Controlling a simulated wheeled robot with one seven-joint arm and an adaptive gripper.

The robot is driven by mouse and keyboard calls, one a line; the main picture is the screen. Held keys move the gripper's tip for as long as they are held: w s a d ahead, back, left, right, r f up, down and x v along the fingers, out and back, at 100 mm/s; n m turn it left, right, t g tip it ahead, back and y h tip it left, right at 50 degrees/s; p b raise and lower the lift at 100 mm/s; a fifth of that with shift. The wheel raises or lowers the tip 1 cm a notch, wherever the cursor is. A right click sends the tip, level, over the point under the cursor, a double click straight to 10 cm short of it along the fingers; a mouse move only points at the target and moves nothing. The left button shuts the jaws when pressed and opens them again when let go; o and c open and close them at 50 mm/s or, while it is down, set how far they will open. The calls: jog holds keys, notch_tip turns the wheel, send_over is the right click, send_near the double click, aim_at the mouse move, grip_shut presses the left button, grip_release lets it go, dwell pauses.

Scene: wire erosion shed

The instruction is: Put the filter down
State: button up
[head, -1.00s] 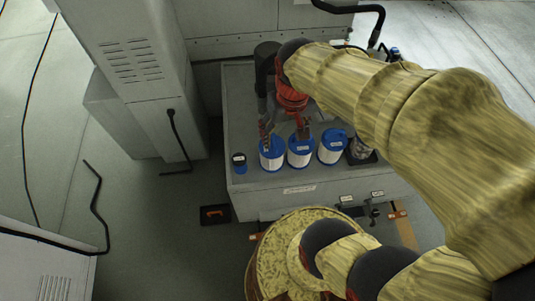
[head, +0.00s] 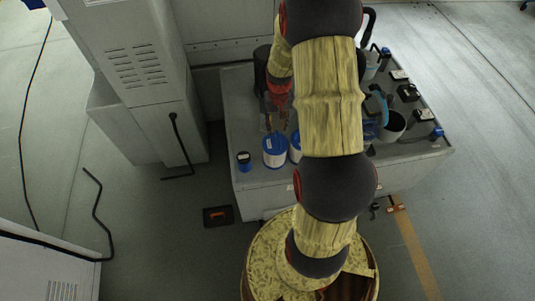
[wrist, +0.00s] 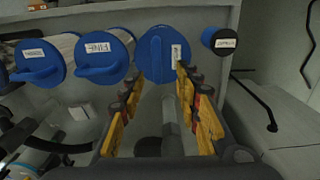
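A white filter with a blue lid (head: 275,152) stands upright near the bench's front left. In the wrist view its round blue lid (wrist: 160,45) lies just past my fingertips. A second blue-lidded filter (head: 295,148) stands to its right, partly hidden by my arm; it also shows in the wrist view (wrist: 103,58). A third filter (wrist: 38,62) shows at the left there. My gripper (wrist: 160,80) is open, its yellow fingers apart with nothing held between them. In the head view my gripper (head: 278,122) hangs just above and behind the leftmost filter. Whether a finger touches the lid cannot be told.
A small blue and black container (head: 243,161) stands left of the filters. A dark cylinder (head: 262,65) stands at the bench's back left. Cups and small black boxes (head: 409,92) crowd the bench's right side. The bench front left (head: 255,183) is bare.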

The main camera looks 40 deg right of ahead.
aim_at(278, 136)
jog(key=shift+s+f, duration=0.2)
jog(key=shift+f, duration=0.3)
notch_tip(278, 136, down, 7)
jog(key=shift+d+b, duration=0.15)
jog(key=shift+b, duration=0.85)
jog(key=c, duration=0.3)
grip_shut()
jog(key=shift+r, duration=0.1)
